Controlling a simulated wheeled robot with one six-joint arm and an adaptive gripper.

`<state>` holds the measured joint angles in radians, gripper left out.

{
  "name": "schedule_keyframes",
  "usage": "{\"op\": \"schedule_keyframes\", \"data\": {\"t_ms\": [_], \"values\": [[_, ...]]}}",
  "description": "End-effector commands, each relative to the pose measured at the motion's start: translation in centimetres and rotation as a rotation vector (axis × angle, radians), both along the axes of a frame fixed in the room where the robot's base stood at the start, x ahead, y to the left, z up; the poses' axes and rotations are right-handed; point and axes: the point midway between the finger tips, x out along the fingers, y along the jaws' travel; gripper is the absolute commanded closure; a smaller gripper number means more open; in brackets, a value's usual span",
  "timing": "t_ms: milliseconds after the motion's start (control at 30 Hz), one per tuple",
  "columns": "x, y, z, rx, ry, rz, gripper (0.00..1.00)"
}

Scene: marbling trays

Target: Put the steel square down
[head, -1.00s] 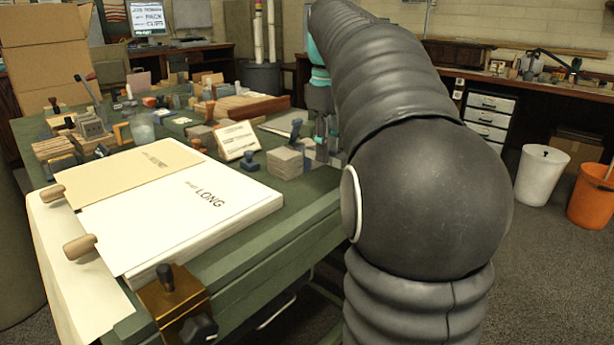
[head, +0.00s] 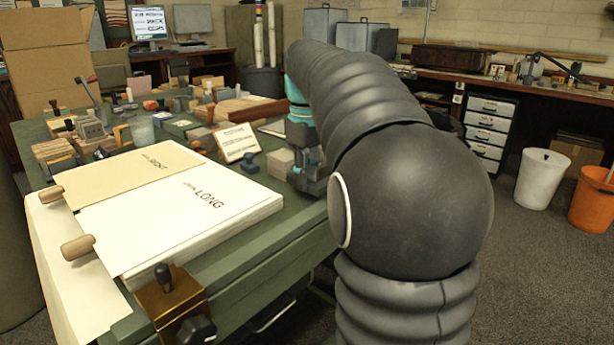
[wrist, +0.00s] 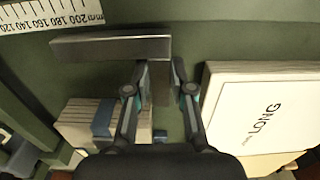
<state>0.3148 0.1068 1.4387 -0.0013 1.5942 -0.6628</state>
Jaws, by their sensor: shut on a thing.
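The steel square, a grey metal L, shows in the wrist view (wrist: 112,47). Its long thick bar lies across the upper left, and its other leg runs down between my fingers. My gripper (wrist: 162,78) is shut on that leg, with one finger on each side. Green tabletop (wrist: 230,38) is below it. I cannot tell whether the square touches the table or hangs just above it. In the head view my gripper (head: 308,180) is low at the table's right edge, and the square is hidden there.
A white stack marked LONG (wrist: 262,105) lies right of my gripper in the wrist view. A block stack (wrist: 78,122) with a blue piece is at the lower left. A ruler (wrist: 45,14) lies at the upper left. Stamps and blocks crowd the table's back.

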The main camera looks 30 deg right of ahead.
Motion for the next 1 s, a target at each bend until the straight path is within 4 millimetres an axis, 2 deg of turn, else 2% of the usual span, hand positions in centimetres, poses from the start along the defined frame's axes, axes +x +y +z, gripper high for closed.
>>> {"op": "schedule_keyframes", "data": {"t_ms": [567,600,667,1000], "values": [[0.0,0.0,-1.2,0.000,0.000,0.000,1.00],[0.0,0.0,-1.2,0.000,0.000,0.000,0.68],[0.0,0.0,-1.2,0.000,0.000,0.000,0.53],[0.0,0.0,-1.0,0.000,0.000,0.000,0.53]]}}
